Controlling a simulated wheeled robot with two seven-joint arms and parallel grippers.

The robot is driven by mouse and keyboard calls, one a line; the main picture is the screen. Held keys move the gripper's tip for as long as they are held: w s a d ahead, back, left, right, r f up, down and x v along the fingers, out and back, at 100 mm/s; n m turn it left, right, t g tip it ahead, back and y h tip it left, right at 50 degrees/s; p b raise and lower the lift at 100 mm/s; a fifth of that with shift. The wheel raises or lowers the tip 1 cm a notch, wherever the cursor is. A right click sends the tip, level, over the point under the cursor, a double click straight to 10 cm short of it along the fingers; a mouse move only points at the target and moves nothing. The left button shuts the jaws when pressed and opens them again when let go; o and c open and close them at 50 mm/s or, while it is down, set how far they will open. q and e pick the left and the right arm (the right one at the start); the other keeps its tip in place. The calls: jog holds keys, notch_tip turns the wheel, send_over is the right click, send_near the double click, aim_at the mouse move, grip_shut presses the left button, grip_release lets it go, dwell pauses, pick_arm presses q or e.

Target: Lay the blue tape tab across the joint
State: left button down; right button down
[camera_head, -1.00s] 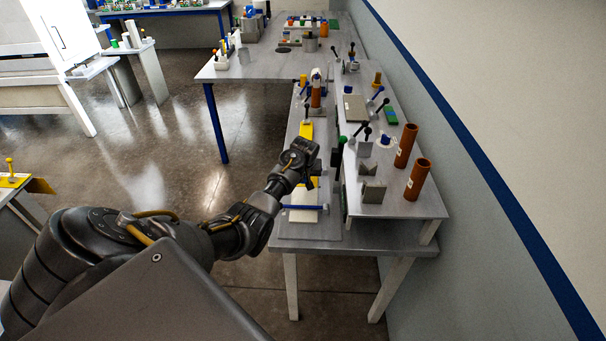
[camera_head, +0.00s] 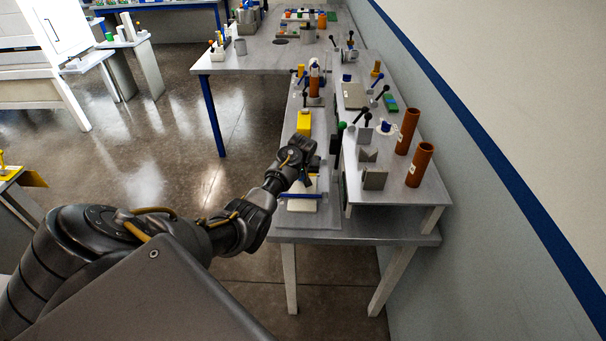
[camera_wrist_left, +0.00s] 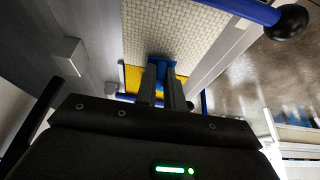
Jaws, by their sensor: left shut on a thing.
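My left gripper (camera_head: 304,178) is low over the long bench, and its jaws cover part of the work below. In the left wrist view its fingers (camera_wrist_left: 163,80) are shut on the small blue tape tab (camera_wrist_left: 159,62), which shows at the fingertips. Below lie a pale woven sheet (camera_wrist_left: 180,35) and a yellow surface (camera_wrist_left: 133,78); the tab is by the edge where they meet. The fingers hide part of that edge, and I cannot tell whether the tab touches it. My right gripper is not in view.
A blue bar (camera_head: 302,196) crosses the pale strip just nearer than the gripper; its black knob (camera_wrist_left: 287,22) shows in the wrist view. A raised shelf with two brown tubes (camera_head: 407,131) stands to the right. A yellow block (camera_head: 304,122) lies beyond.

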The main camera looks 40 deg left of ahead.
pick_arm(q)
jog(key=shift+f, duration=0.4)
jog(key=c, duration=1.4)
grip_release()
jog(key=shift+c, duration=0.2)
jog(key=shift+r, duration=0.1)
jog(key=b+v, duration=0.2)
jog(key=v, duration=0.8)
jog(key=shift+r, duration=0.25)
jog(key=shift+d, duration=0.15)
